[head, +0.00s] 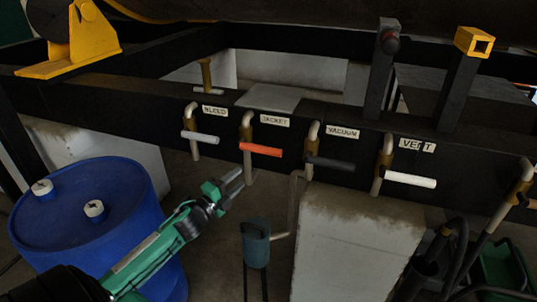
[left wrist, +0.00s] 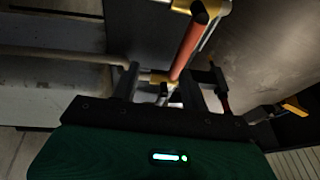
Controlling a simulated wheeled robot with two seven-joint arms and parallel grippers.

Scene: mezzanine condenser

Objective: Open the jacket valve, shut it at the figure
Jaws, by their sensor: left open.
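The jacket valve has an orange-red lever (head: 260,149) on a brass body, under a white JACKET label (head: 275,121) on the black beam. The lever lies roughly level, pointing right. My left gripper (head: 237,182) is open and empty, below and a little left of the lever, apart from it. In the left wrist view the red lever (left wrist: 188,42) runs upward between and beyond my open fingers (left wrist: 172,80). No readable figure shows in either view. My right gripper is out of view.
Similar valves stand alongside: bleed with a pale lever (head: 200,137), vacuum with a dark lever (head: 330,162), vent with a white lever (head: 410,180). A blue drum (head: 130,225) stands at left. A blue-grey cup-like thing (head: 256,242) and a concrete block (head: 350,250) stand below.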

